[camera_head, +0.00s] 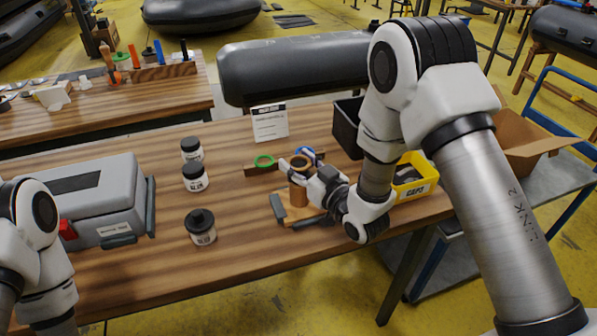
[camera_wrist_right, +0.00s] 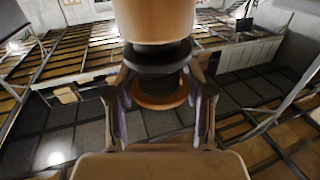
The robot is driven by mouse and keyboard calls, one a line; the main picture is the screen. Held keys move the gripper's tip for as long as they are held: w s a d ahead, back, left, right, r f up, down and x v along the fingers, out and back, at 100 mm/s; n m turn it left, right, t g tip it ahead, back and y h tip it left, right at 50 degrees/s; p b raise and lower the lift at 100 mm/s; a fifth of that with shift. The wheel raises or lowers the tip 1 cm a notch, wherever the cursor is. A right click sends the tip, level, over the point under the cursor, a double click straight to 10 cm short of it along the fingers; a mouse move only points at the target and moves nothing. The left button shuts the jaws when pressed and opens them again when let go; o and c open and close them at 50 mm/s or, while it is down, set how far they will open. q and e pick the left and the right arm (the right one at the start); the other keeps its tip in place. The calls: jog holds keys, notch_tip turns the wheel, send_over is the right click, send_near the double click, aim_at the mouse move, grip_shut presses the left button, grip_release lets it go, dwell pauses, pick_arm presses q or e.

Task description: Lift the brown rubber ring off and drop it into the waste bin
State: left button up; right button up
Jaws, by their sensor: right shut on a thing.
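My right gripper (camera_head: 304,178) reaches in from the right over the near table. In the right wrist view its fingers (camera_wrist_right: 160,100) are shut on the brown rubber ring (camera_wrist_right: 160,98), one on each side. A dark ribbed core and a black collar (camera_wrist_right: 157,56) stand by the ring, with a wide tan cylinder beyond. In the head view a brown cylinder (camera_head: 298,196) shows just below the fingers. Whether the ring is apart from the core cannot be told. The waste bin is probably the black bin (camera_head: 345,130), partly behind my right arm. My left gripper is out of view.
A rack with a green ring (camera_head: 264,161) and a blue ring (camera_head: 306,152) stands behind the gripper. A yellow bin (camera_head: 416,189) marked CAPS is to the right. Several jars (camera_head: 201,227) and a grey case (camera_head: 95,195) are left. The table's front middle is clear.

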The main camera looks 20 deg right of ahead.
jog(key=s+d+r+p, duration=0.2)
jog(key=s+d, duration=0.7)
jog(key=s, duration=0.4)
jog(key=shift+d, duration=0.2)
